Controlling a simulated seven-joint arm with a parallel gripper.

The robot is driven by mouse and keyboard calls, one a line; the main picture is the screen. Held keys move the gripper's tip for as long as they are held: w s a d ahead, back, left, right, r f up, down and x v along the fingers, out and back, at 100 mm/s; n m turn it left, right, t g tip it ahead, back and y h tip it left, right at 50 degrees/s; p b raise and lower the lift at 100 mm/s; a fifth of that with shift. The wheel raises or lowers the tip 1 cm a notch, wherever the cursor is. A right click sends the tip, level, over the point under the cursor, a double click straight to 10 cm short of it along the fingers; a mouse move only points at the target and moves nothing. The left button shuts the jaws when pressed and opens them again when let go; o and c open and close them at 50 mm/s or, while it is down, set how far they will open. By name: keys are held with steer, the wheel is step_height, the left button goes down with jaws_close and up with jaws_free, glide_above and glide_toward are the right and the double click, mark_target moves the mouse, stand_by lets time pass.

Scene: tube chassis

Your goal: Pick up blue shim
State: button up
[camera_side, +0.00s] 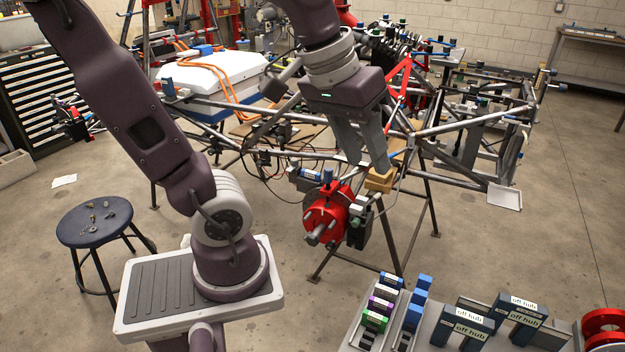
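Several blue pieces stand in the rack at the bottom of the side view. One blue piece (391,279) tops a column above white, purple and green pieces. Other blue pieces (419,297) stand in the column to its right. I cannot tell which of them is the blue shim. My gripper (368,168) points down over the tube chassis, above and away from the rack. A tan block (380,180) shows at its fingertips. I cannot tell whether the fingers hold it or only overlap it in this view.
Below my gripper, a red hub (327,212) sits on the tube chassis (465,124). Dark blue blocks labelled "off hub" (467,327) stand right of the rack, with red rings (604,322) beyond. A stool (93,221) stands at left. The floor between chassis and rack looks clear.

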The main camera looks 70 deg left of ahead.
steer(key=w+a+f+n+g, duration=0.15)
steer(key=w+a+n, duration=0.25)
steer(key=a, duration=0.4)
steer(key=w+a+f+n, duration=0.3)
steer(key=w+a+n, duration=0.15)
steer(key=a, duration=0.25)
steer(key=w+a+f+n+g, duration=0.1)
steer(key=w+a+f+n, duration=0.15)
steer(key=a+n, duration=0.4)
steer(key=n+g, duration=0.2)
steer(key=n, duration=0.5)
glide_above(311, 172)
steer(key=f, duration=1.4)
steer(key=shift+w+d+f, duration=0.3)
steer(key=shift+w+f, duration=0.05)
steer(key=shift+w, duration=0.05)
steer(key=f, duration=0.5)
steer(key=a+f, duration=0.1)
steer(key=f, duration=0.2)
steer(key=shift+s, duration=0.4)
steer(key=shift+r, duration=0.1)
steer(key=shift+c, duration=0.5)
jaws_close()
